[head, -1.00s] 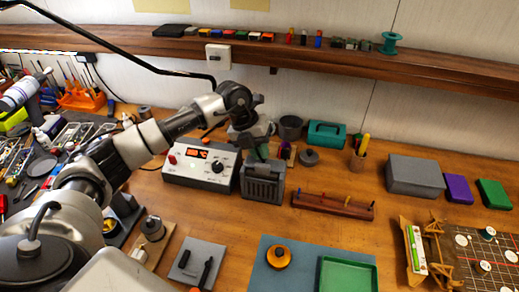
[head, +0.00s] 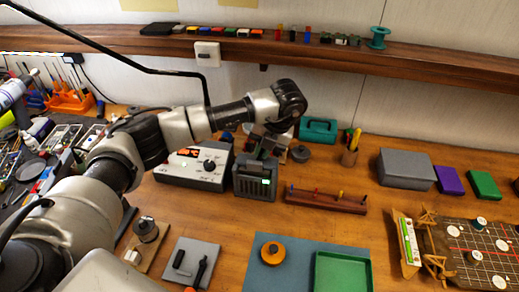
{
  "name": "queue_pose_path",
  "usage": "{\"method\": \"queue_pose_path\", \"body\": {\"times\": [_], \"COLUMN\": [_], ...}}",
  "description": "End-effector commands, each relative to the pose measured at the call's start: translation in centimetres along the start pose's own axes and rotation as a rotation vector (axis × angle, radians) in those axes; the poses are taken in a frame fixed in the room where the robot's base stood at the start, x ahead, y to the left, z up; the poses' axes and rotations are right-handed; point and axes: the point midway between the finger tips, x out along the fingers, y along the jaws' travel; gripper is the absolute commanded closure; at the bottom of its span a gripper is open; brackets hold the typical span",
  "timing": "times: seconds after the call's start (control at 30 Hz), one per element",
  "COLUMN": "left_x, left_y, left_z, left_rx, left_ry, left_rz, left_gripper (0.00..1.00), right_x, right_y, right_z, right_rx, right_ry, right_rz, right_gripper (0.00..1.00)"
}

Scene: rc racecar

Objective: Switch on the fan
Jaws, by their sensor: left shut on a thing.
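The fan appears to be the dark grey box with a slotted front (head: 253,188), standing on the wooden bench just right of the control unit. A small green light shows on its upper front, right of the middle. My left arm reaches in from the left and bends down over the box. My left gripper (head: 266,151) is at the top of the box, shut on a part there. The wrist partly hides the fingers and what they hold. My right gripper is not in view.
A light grey control unit (head: 196,166) with an orange display stands left of the box. A wooden rack with pegs (head: 327,201) lies to the right. A green tray (head: 343,273) and an orange round object (head: 273,253) are in front.

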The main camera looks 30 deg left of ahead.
Motion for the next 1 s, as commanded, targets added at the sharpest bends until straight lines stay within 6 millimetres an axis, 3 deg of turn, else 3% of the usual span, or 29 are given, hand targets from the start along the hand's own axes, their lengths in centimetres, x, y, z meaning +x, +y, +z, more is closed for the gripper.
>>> {"method": "queue_pose_path", "body": {"times": [0.3,0.77,0.8,0.93,1.0], "left_x": [-0.05,-0.01,-0.01,0.00,0.01], "left_y": [-0.45,-0.45,-0.45,-0.46,-0.46], "left_z": [0.04,0.01,0.01,0.01,0.00], "left_rx": [0.000,0.000,0.000,0.000,0.000], "left_ry": [-0.001,0.000,0.000,0.000,0.000], "left_rz": [0.094,0.106,0.106,0.106,0.105], "left_gripper": [1.00,1.00,0.85,0.65,0.64], "right_x": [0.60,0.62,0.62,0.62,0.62], "right_y": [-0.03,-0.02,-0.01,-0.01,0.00], "right_z": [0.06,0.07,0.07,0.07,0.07], "right_rx": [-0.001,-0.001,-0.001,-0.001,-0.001], "right_ry": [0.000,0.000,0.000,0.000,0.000], "right_rz": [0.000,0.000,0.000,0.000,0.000], "right_gripper": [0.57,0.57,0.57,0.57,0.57]}}
